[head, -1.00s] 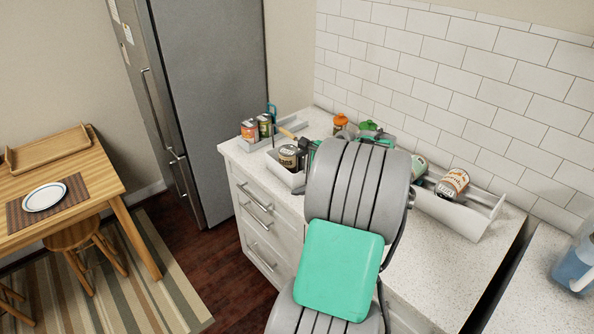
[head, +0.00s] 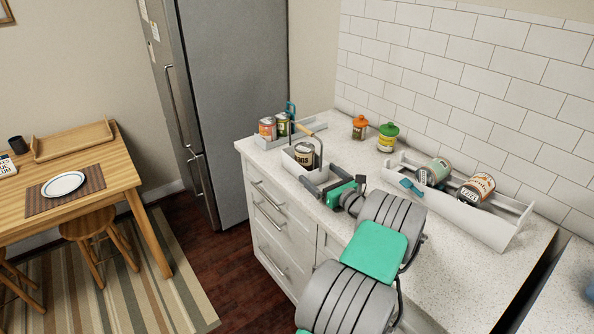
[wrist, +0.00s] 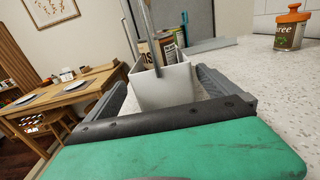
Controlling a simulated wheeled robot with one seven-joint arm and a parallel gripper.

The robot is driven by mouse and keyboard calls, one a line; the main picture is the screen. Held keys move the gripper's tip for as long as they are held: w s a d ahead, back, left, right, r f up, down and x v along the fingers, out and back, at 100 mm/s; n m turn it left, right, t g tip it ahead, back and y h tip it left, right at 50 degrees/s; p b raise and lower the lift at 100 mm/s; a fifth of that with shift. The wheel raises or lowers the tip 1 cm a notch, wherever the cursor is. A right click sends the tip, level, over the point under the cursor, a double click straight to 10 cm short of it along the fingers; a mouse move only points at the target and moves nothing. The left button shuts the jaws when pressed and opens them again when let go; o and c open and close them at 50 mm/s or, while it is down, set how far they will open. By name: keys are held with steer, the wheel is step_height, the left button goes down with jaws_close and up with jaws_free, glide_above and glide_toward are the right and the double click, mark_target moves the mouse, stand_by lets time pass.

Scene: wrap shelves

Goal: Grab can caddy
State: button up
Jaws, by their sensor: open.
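The can caddy (head: 292,168) is a small white open bin with a tall dark handle and a wooden grip (head: 305,130), standing near the counter's front edge. A can (head: 304,153) sits inside it. My gripper (head: 318,180) is open at the caddy's near end. In the wrist view the caddy (wrist: 163,90) stands between my two fingers (wrist: 165,92), with the handle rising above it. Whether the fingers touch its walls cannot be told.
Behind the caddy a low white tray (head: 265,142) holds cans. An orange-lidded jar (head: 360,128) and a green-lidded jar (head: 387,139) stand near the tiled wall. A long white rack (head: 470,222) with two cans lies at right. The counter between is clear.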

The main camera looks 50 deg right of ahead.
mark_target(311, 164)
steer(key=p+x, duration=0.1)
steer(key=x, duration=0.6)
steer(key=shift+w+d+r+p, duration=0.1)
steer(key=shift+d+r+p, duration=0.1)
steer(key=shift+p, duration=0.15)
steer(key=c, duration=1.6)
steer(key=shift+r, duration=0.1)
steer(key=shift+c, duration=0.6)
steer(key=shift+r, duration=0.1)
